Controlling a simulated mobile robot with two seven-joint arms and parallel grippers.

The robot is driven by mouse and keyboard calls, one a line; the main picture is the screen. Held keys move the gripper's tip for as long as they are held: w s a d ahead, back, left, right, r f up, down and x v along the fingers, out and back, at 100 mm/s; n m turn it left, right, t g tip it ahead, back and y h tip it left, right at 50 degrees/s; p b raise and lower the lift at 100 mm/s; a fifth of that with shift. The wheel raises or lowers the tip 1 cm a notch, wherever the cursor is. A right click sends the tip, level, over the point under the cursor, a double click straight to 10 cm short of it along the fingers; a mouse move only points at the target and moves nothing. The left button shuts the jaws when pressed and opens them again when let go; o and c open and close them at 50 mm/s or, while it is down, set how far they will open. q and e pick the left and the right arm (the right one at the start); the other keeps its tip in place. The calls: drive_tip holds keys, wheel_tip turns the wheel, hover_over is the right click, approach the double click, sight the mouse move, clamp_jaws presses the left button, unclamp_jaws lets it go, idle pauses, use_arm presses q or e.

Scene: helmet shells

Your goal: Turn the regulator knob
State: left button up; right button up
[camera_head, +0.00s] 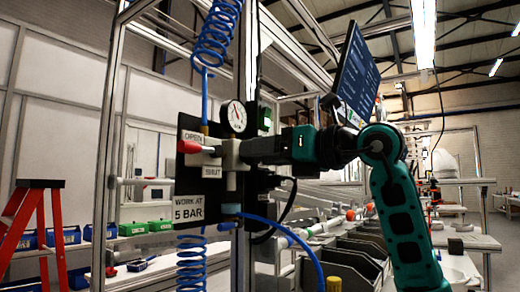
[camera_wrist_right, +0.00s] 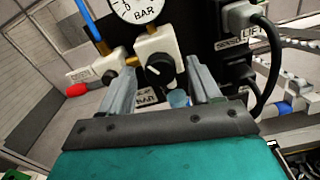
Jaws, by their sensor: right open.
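The regulator is a white block under a round pressure gauge (camera_head: 233,116) on a dark panel. In the right wrist view its black regulator knob (camera_wrist_right: 159,70) faces me, with a pale pointer mark. My right gripper (camera_wrist_right: 160,66) is open, with one grey finger on each side of the knob; I cannot tell whether they touch it. In the head view the right gripper (camera_head: 243,152) reaches the panel from the right and hides the knob. The gauge (camera_wrist_right: 136,8) is cut off at the top of the wrist view. My left gripper is not in view.
A valve with a red handle (camera_head: 188,147) sits just left of the regulator. A sign (camera_head: 188,208) reads "WORK AT 5 BAR". Coiled blue hoses (camera_head: 213,35) and a black cable (camera_wrist_right: 268,70) run close by. A screen (camera_head: 357,75) stands above my arm; grey bins (camera_head: 345,262) lie below.

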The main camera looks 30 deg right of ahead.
drive_tip(key=shift+w+a, duration=0.25)
drive_tip(key=shift+w, duration=0.3)
drive_tip(key=c, duration=1)
